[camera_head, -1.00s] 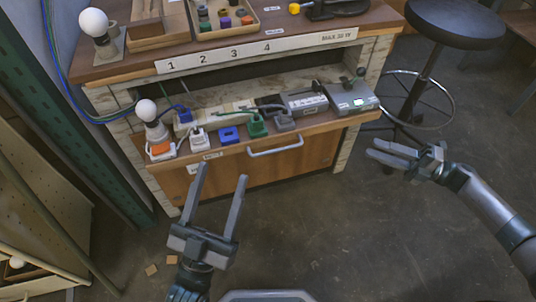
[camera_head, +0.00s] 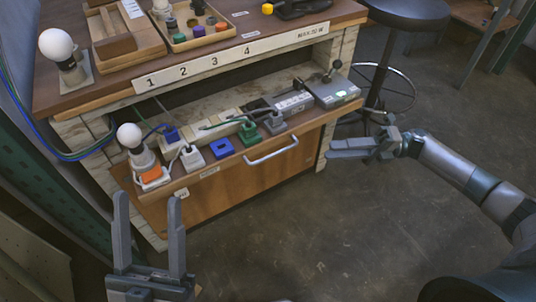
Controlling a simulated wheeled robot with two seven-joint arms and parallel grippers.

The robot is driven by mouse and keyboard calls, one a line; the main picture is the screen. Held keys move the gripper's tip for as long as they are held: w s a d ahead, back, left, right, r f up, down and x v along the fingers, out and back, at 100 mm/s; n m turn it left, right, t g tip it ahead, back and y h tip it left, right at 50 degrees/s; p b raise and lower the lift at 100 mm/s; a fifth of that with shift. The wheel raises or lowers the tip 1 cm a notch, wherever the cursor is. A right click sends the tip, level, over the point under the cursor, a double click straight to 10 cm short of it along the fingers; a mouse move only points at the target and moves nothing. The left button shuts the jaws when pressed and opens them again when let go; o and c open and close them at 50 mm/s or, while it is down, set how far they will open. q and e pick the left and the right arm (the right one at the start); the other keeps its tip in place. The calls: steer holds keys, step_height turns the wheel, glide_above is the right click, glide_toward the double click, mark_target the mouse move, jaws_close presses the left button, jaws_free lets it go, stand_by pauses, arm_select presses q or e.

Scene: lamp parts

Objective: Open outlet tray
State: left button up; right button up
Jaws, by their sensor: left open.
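The outlet tray (camera_head: 225,178) is a wooden-fronted drawer under the workbench top. It has a light metal bar handle (camera_head: 271,151) on its front edge. My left gripper (camera_head: 147,198) is open and empty, in front of the tray's left end and apart from the handle. My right gripper (camera_head: 362,145) is in front of the tray's right side, with its fingers pointing left and nothing seen between them.
The bench top (camera_head: 215,60) carries a bulb on a stand (camera_head: 60,47), wooden blocks, a tray of coloured pieces (camera_head: 195,24) and a number strip (camera_head: 230,58). A black stool (camera_head: 405,13) stands at the right. The floor (camera_head: 350,220) in front is clear.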

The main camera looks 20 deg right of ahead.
mark_target(273, 155)
steer(key=a, duration=0.5)
steer(key=w+a+r, duration=0.1)
steer(key=a, duration=0.5)
steer(key=w+a, duration=0.1)
steer(key=a, duration=0.5)
steer(key=shift+a+r, duration=0.15)
jaws_close()
stand_by(1.2)
